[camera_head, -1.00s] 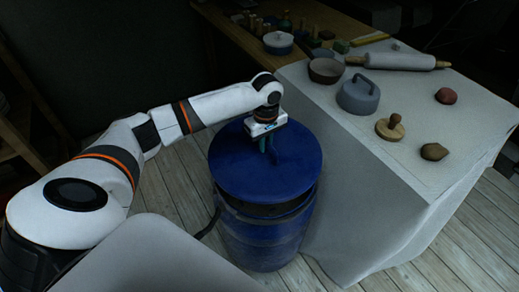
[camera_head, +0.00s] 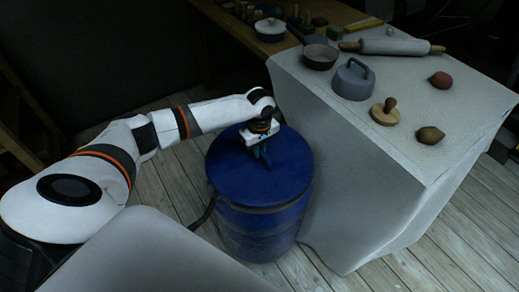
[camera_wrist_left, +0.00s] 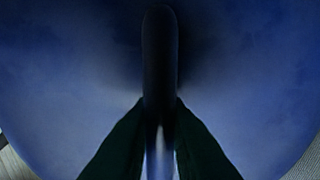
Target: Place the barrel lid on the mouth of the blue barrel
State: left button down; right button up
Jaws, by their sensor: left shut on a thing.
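The round blue barrel lid (camera_head: 240,181) lies over the mouth of the blue barrel (camera_head: 260,235). It looks level and lined up with the rim, and I see no clear gap between them. My left gripper (camera_head: 262,157) is above the lid and shut on its upright handle. In the left wrist view, the two dark fingers (camera_wrist_left: 160,130) pinch the handle (camera_wrist_left: 160,55), and the lid's blue top (camera_wrist_left: 70,70) fills most of the picture. The barrel's mouth is hidden under the lid. My right gripper is not in view.
A cloth-covered table (camera_head: 370,190) stands close to the barrel's right. It holds a grey lidded pot (camera_head: 353,82), a rolling pin (camera_head: 395,47), a brown pan (camera_head: 318,57), a wooden stamp (camera_head: 384,112) and two lumps. Plank floor (camera_head: 165,205) is free at the barrel's left.

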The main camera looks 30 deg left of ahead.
pick_arm(q)
jog(key=c, duration=1.8)
grip_release()
jog(key=shift+f, duration=0.1)
jog(key=o, duration=0.4)
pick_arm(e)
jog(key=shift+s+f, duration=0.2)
pick_arm(q)
jog(key=shift+r, duration=0.25)
notch_tip(320, 180, up, 12)
jog(key=p, duration=0.2)
jog(key=shift+p, duration=0.4)
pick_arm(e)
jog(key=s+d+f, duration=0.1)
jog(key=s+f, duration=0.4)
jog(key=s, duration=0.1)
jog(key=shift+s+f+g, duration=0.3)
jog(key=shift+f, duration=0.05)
pick_arm(q)
jog(key=shift+f, duration=0.15)
